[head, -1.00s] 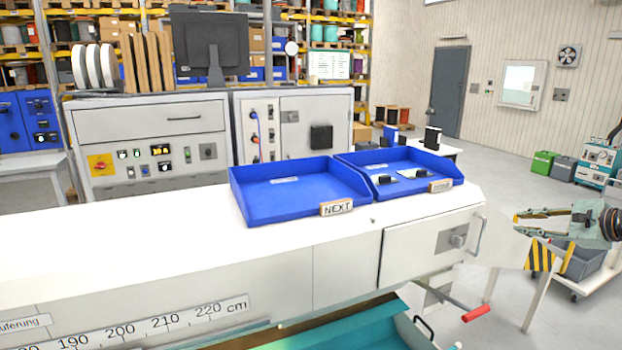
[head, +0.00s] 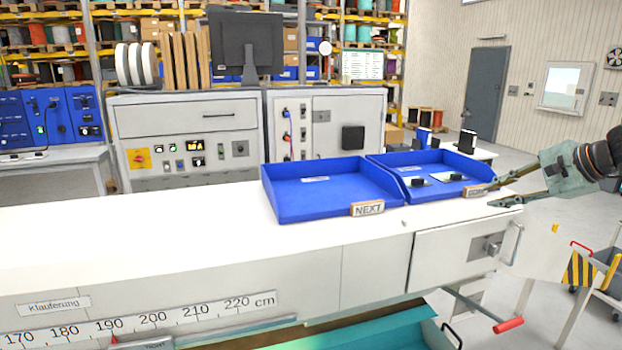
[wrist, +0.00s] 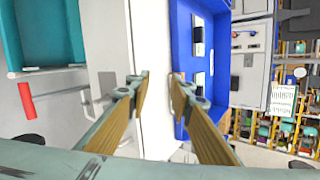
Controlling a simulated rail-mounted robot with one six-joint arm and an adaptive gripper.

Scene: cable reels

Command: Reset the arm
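My gripper (head: 492,195) is at the right side of the head view, beside the right end of the white bench (head: 130,232). Its two fingers are spread apart with nothing between them. In the wrist view my gripper (wrist: 160,82) is also open and empty, with the white bench top (wrist: 152,40) behind the gap. The right blue tray (head: 388,165) is close to the fingertips and holds two small dark items on light cards (head: 450,178). In the head view one finger overlaps the tray's label.
The left blue tray (head: 290,205), labelled NEXT, is empty except for a pale label. A red-handled lever (head: 508,325) and a teal tray (head: 385,335) are below the bench front. Grey control cabinets (head: 190,120) stand behind. The bench's left part is clear.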

